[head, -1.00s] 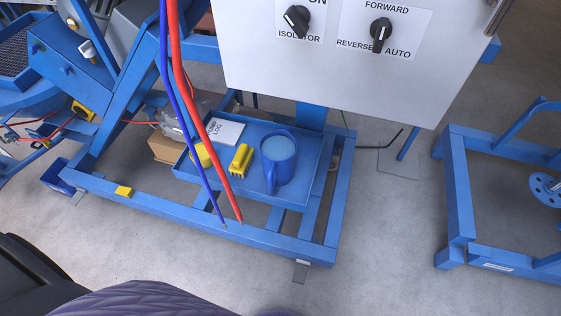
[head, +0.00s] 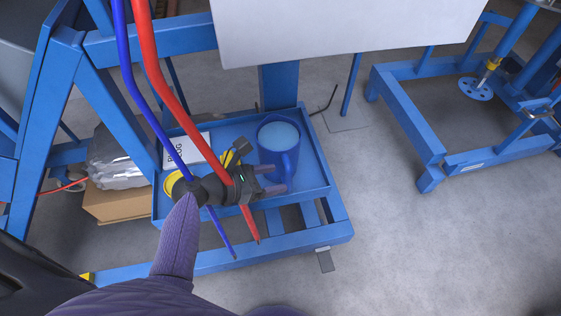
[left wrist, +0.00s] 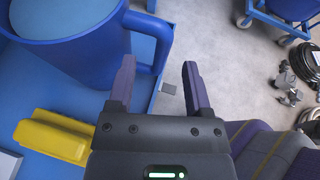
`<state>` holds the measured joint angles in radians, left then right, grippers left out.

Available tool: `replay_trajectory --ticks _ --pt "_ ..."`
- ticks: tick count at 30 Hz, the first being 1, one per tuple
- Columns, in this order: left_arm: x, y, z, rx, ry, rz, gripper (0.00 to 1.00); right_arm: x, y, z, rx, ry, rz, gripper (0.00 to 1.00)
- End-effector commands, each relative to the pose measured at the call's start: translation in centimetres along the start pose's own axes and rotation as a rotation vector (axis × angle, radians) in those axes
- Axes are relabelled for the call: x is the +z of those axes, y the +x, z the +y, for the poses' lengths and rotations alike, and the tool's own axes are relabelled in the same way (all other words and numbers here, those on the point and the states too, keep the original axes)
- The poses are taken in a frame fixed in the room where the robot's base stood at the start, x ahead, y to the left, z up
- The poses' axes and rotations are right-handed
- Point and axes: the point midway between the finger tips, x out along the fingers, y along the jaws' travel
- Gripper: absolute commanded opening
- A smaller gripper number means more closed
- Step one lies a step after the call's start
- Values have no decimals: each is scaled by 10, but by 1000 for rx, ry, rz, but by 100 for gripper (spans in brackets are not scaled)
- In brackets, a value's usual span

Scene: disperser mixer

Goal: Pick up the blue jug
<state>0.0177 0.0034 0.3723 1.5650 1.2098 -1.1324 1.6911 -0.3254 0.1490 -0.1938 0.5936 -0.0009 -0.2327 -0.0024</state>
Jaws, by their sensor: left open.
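The blue jug (head: 291,156) stands upright in the blue tray, with pale blue inside its open top. My left gripper (head: 281,179) is open, low at the jug's near side. In the left wrist view the jug (left wrist: 85,55) fills the upper left, its handle reaching right toward the fingers. The open fingers (left wrist: 158,65) appear either side of the handle's lower part; I cannot tell how deep they are around it. Nothing is gripped. My right gripper does not show.
The blue tray (head: 318,192) also holds a yellow object (left wrist: 60,136) and a white log sheet (head: 197,148). Red (head: 166,88) and blue (head: 136,88) cables hang across my left arm. A white panel (head: 340,28) overhangs behind.

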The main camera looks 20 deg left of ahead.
Motion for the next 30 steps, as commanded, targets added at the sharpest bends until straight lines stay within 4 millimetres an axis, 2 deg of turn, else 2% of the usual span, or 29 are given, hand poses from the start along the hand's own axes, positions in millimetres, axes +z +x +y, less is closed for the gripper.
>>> replay_trajectory --ticks 4,9,12,18,27,30 --pt "-6 25 -1 -1 -1 2 64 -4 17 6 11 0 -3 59" --pt "-8 59 -3 0 0 4 64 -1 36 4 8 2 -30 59" --pt "-6 66 -3 0 0 5 64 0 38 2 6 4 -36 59" --pt "-3 65 -3 1 1 6 62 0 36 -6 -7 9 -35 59" --pt "-4 65 -3 1 2 6 0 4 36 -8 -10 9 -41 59" --pt "-4 65 -3 1 2 6 0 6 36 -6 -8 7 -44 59"
